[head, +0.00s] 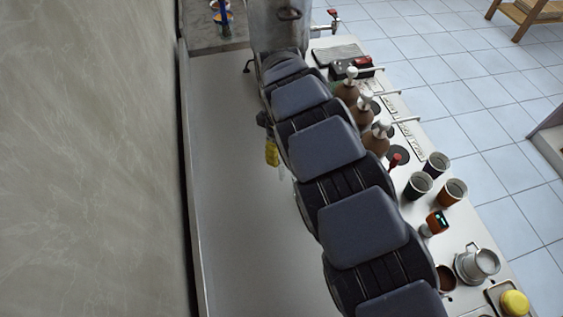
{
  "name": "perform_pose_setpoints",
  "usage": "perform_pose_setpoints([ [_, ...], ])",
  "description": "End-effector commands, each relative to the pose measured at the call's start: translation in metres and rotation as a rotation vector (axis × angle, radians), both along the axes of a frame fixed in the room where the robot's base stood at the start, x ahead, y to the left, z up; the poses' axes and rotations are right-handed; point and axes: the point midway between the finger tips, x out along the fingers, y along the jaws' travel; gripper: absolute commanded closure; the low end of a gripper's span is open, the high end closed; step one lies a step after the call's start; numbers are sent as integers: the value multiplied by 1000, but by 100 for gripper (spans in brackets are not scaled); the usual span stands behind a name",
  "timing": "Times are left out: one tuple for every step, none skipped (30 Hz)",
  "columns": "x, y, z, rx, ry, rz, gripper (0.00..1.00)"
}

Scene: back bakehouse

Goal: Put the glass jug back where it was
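I cannot make out a glass jug in the head view. My segmented arm runs from the bottom edge up through the middle and covers much of the counter. My gripper does not show clearly; the arm links hide whatever lies behind them. A yellow item (272,152) with a dark part above it and a pale, clear-looking edge shows at the arm's left side. It is too small and too covered to name. A grey metal jug (484,262) stands at the lower right of the counter.
A steel vessel (277,22) stands at the far end. Pump bottles (376,140), paper cups (453,191), an orange device (435,222) and a yellow item on a tray (514,303) line the right side. The pale counter (230,190) is bare left of my arm, beside the wall.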

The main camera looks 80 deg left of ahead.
Motion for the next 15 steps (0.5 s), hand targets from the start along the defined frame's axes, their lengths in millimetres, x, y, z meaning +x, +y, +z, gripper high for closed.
perform_pose_setpoints([
  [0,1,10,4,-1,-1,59],
  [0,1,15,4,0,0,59],
  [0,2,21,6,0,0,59],
  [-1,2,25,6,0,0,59],
  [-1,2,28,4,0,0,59],
  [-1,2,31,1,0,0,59],
  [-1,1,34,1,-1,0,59],
  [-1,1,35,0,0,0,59],
  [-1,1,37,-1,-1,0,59],
  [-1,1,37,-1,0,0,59],
  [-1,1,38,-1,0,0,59],
  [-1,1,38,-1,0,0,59],
  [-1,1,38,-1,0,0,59],
  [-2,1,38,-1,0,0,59],
  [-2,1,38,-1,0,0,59],
])
